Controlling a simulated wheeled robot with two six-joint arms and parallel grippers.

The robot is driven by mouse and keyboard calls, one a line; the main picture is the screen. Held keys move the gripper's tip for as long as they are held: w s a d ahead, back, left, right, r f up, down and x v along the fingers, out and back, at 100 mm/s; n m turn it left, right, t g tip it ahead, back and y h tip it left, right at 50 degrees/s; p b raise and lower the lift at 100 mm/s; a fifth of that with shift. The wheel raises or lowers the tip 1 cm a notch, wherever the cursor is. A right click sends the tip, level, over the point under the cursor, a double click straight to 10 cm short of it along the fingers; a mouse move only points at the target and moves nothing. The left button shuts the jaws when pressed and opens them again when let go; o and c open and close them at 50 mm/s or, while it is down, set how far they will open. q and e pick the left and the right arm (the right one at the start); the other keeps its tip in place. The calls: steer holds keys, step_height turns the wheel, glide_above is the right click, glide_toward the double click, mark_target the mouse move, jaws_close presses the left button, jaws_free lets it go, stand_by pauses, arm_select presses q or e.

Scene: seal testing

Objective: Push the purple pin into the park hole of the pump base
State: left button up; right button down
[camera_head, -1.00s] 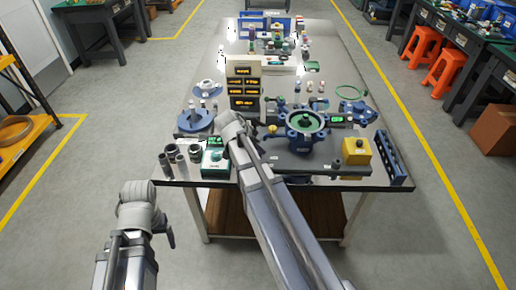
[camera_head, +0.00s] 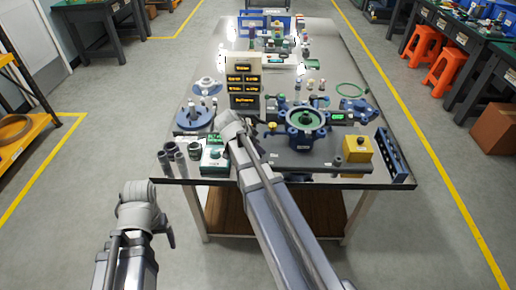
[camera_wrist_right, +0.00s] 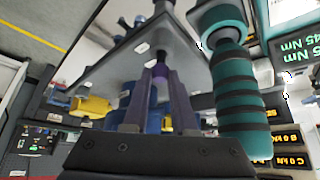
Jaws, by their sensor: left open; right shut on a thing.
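My right gripper (camera_wrist_right: 160,78) is shut on the purple pin (camera_wrist_right: 161,73) in the right wrist view. The pin's dark shaft runs up from the fingertips towards a grey plate above. I cannot tell whether it touches a hole. In the head view, my right wrist covers the gripper and the pin, left of the blue pump (camera_head: 305,119) on its dark base plate (camera_head: 318,160). The park hole cannot be made out. My left gripper (camera_head: 168,236) is empty, low at the left, off the table's front edge; its fingers barely show.
A teal ribbed handle (camera_wrist_right: 242,100) stands close to the right of my right gripper. A display stack (camera_head: 244,82) rises behind my right wrist. Grey cylinders (camera_head: 175,160) and a green-topped box (camera_head: 214,158) stand at the front left. A yellow box (camera_head: 357,149) stands at the right.

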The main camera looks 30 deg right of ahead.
steer(key=shift+f+b, duration=0.95)
steer(key=shift+f, duration=0.05)
stand_by(0.9)
steer(key=c, duration=0.6)
jaws_free()
steer(key=shift+c, duration=0.2)
step_height(320, 180, up, 9)
steer(key=p, duration=0.9)
steer(key=shift+r, duration=0.1)
steer(key=s+a+f+n+y, duration=0.1)
steer(key=s+a+n, duration=0.4)
steer(key=a, duration=0.5)
steer(key=s+a+f+n+g+y, duration=0.1)
steer(key=s+a+n+y, duration=0.1)
steer(key=s+a+n, duration=0.4)
steer(key=s+a+f+n+y, duration=0.1)
steer(key=s+a+n, duration=0.4)
steer(key=a, duration=0.8)
steer(key=n+y, duration=0.1)
steer(key=n, duration=0.2)
steer(key=shift+s+a+f+g, duration=0.15)
steer(key=shift+s+a+g, duration=0.05)
steer(key=shift+a+g, duration=0.2)
